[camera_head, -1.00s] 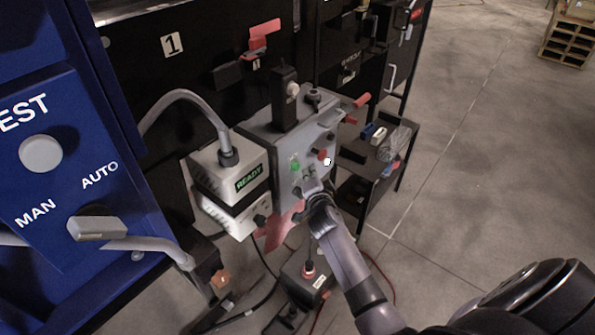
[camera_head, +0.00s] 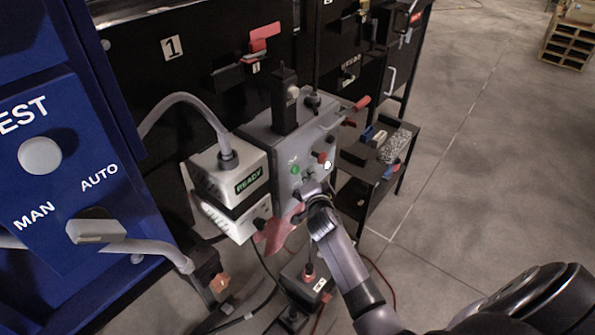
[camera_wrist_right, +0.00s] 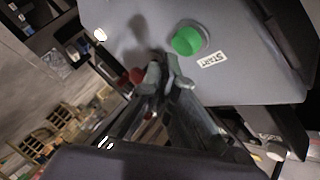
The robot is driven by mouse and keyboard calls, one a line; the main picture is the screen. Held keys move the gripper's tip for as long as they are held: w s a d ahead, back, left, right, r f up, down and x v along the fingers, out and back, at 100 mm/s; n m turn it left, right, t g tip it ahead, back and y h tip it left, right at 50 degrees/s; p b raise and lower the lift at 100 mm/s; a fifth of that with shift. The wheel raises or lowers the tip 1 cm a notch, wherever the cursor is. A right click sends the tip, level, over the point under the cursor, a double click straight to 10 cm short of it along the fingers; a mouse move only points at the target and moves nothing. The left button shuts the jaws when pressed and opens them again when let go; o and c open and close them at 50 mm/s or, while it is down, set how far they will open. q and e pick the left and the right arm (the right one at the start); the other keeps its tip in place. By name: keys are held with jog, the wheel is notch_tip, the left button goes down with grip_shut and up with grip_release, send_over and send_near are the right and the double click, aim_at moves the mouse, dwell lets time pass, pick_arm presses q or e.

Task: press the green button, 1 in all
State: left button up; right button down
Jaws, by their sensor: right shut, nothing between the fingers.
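The green button (camera_head: 295,170) sits on the front face of the grey control box (camera_head: 262,135). In the right wrist view the green button (camera_wrist_right: 187,40) is large, beside a label reading START. My right gripper (camera_head: 309,188) is in front of the box, a little below and right of the button in the head view. In the right wrist view its fingertips (camera_wrist_right: 165,72) are together, empty, just below and left of the button. I cannot tell if they touch the panel. My left gripper does not show.
A red knob (camera_wrist_right: 136,75) is on the same panel, left of the fingertips. A white READY box (camera_head: 228,175) stands left of the control box. A black shelf (camera_head: 375,170) with small items is at the right.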

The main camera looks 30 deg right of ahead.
jog(key=shift+w, duration=0.15)
dwell(0.4)
jog(key=shift+w+a, duration=0.2)
jog(key=shift+w, duration=0.05)
